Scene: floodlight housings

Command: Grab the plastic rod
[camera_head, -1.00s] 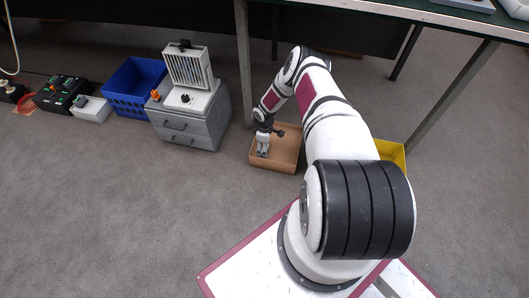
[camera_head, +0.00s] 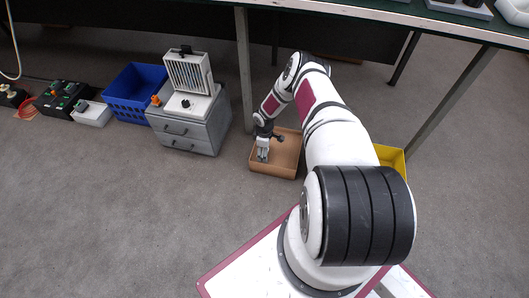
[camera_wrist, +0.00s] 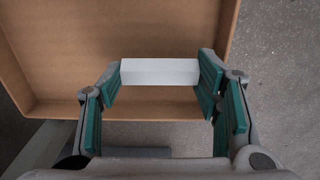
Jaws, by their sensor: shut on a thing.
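The plastic rod (camera_wrist: 160,72) is a short white bar. In the wrist view it lies crosswise between the two green-padded fingers of my gripper (camera_wrist: 160,82). The pads press on its two ends, so my gripper is shut on it. The rod is over the cardboard box (camera_wrist: 150,22), near one wall; I cannot tell whether it touches the floor of the box. In the head view my gripper (camera_head: 263,155) points down into the box (camera_head: 284,172) at its left side. The rod is too small to make out there.
A grey drawer cabinet (camera_head: 190,130) with a floodlight (camera_head: 188,72) on it stands left of the box. A blue crate (camera_head: 133,105) is farther left. A yellow bin (camera_head: 392,155) is partly behind my arm. A table (camera_head: 370,12) stands above. The front-left floor is clear.

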